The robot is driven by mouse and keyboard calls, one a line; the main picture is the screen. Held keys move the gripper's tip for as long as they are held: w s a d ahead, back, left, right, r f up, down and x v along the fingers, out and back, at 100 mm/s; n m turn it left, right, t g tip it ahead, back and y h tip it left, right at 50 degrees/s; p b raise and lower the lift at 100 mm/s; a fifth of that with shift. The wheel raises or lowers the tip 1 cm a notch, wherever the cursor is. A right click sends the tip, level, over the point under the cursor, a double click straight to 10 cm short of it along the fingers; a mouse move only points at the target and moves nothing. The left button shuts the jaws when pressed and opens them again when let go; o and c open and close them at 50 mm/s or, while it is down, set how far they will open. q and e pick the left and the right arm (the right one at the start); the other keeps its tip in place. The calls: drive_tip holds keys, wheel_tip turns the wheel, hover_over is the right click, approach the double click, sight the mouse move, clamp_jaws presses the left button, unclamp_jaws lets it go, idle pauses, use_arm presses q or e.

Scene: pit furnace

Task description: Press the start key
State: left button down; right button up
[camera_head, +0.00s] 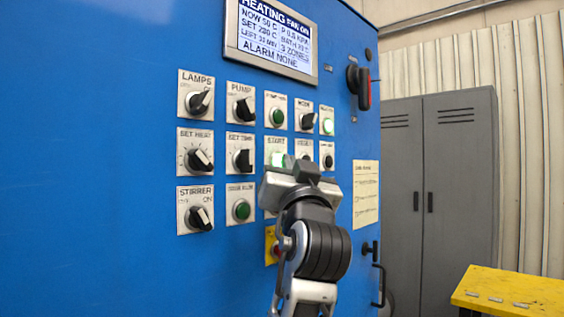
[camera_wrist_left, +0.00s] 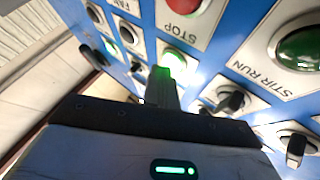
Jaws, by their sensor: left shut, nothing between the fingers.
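The start key (camera_head: 278,159) is a green-lit push button under the label START on the blue cabinet's panel, partly hidden by my left gripper (camera_head: 303,168). My left gripper is shut and empty, its fingers pointing at the panel by this key. In the left wrist view the shut fingertips (camera_wrist_left: 162,82) stand right at a glowing green key (camera_wrist_left: 178,58), overlapping its near edge. I cannot tell whether they touch it. The display (camera_head: 275,38) on the cabinet has a heading beginning HEATING and reads ALARM NONE. My right gripper is not in view.
Knobs surround the key, including PUMP (camera_head: 243,110) and STIRRER (camera_head: 199,218). The wrist view shows a red STOP button (camera_wrist_left: 184,5) and a green STIR RUN button (camera_wrist_left: 303,47). A grey locker (camera_head: 455,160) and yellow table (camera_head: 520,290) stand right.

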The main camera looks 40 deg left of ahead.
use_arm(q)
drive_tip(key=shift+s+d, duration=0.1)
drive_tip(key=shift+d, duration=0.6)
drive_tip(key=d+b, duration=0.1)
drive_tip(key=d, duration=0.4)
drive_tip(key=shift+s, duration=0.2)
idle(0.7)
